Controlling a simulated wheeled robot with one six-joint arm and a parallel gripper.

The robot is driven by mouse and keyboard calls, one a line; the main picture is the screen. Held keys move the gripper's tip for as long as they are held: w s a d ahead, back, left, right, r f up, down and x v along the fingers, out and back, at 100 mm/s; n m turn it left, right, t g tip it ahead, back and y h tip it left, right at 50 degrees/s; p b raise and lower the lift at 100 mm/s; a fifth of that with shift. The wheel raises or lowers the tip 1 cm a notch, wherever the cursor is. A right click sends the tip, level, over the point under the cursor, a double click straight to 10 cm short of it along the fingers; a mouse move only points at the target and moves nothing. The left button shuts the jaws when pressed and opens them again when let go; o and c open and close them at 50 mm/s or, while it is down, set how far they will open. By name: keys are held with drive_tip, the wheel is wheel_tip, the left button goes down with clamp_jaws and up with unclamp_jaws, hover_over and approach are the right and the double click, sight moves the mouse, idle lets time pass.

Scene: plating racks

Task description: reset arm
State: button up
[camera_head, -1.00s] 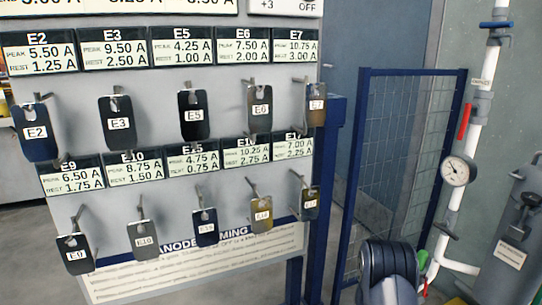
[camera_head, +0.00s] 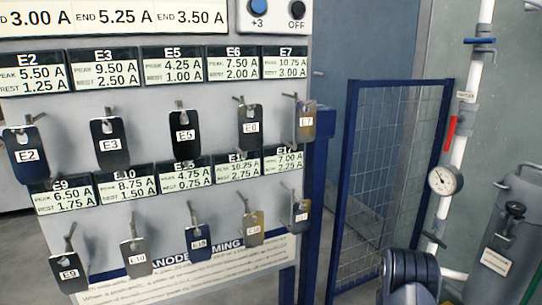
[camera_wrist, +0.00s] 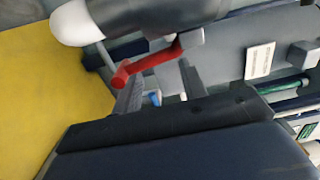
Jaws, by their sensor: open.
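My gripper (camera_wrist: 158,92) shows in the wrist view with its two grey fingers apart and nothing between them. A red bar (camera_wrist: 150,64) shows beyond the fingertips; I cannot tell whether they touch it. In the head view a dark, ribbed part of my arm is at the bottom right, and my gripper is not visible there.
A grey panel (camera_head: 150,92) with labelled tags on hooks, such as E3 (camera_head: 109,142) and E7 (camera_head: 305,121), fills the left. A blue mesh fence (camera_head: 386,165), a white pipe (camera_head: 449,190) with gauge (camera_head: 445,180) and red handle (camera_head: 450,133), and a grey tank (camera_head: 512,235) stand right.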

drive_tip(key=s+a+r+n+p, duration=0.3)
drive_tip(key=s+a+n+p, duration=0.1)
drive_tip(key=a+n+p, duration=0.3)
drive_tip(key=shift+s+a+r+n, duration=0.15)
drive_tip(key=shift+r+n, duration=0.25)
drive_tip(key=shift+n, duration=0.2)
idle(0.5)
